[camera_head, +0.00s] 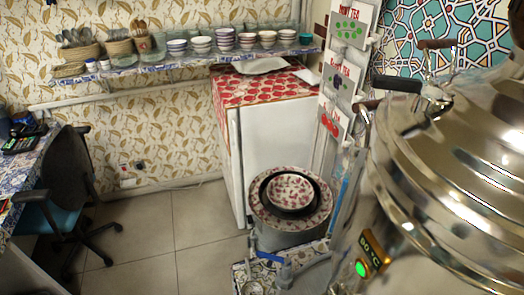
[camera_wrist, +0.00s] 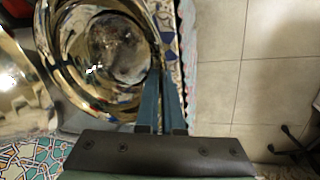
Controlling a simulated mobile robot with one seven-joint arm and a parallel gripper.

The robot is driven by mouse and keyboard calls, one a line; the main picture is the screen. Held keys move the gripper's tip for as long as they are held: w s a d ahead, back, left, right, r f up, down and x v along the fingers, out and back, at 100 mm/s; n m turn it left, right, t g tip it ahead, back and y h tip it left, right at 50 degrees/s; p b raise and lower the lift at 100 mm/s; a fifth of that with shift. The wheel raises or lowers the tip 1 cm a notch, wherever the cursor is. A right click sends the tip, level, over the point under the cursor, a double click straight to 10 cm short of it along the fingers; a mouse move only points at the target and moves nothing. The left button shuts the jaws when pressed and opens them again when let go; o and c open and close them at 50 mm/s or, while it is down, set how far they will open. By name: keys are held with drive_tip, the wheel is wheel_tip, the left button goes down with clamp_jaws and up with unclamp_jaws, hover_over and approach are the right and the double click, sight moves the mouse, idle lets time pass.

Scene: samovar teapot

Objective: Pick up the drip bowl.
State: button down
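In the wrist view a round, shiny metal bowl (camera_wrist: 120,50), which I take for the drip bowl, fills the upper left. Its inside is dark and reflective. My gripper (camera_wrist: 159,72) has two blue fingers that run close together up to the bowl's right edge. Whether they touch or pinch the rim cannot be made out.
The large shiny samovar (camera_head: 455,170) crowds the right side. A floral bowl (camera_head: 290,190) sits in a dark ring atop a grey drum (camera_head: 290,236). A white cabinet (camera_head: 270,150) and an office chair (camera_head: 70,185) stand behind. Tiled floor (camera_head: 150,245) is open at left.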

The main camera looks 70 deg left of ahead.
drive_tip(key=shift+w+d+r+v, duration=0.15)
drive_tip(key=shift+w+v, duration=0.2)
drive_tip(key=shift+v, duration=1.1)
drive_tip(key=shift+w+d+v, duration=0.1)
drive_tip(key=shift+w+v, duration=0.2)
drive_tip(key=shift+v, duration=1.15)
drive_tip(key=shift+w+d+r+v, duration=0.15)
drive_tip(key=shift+w+v, duration=0.2)
drive_tip(key=shift+v, duration=1.1)
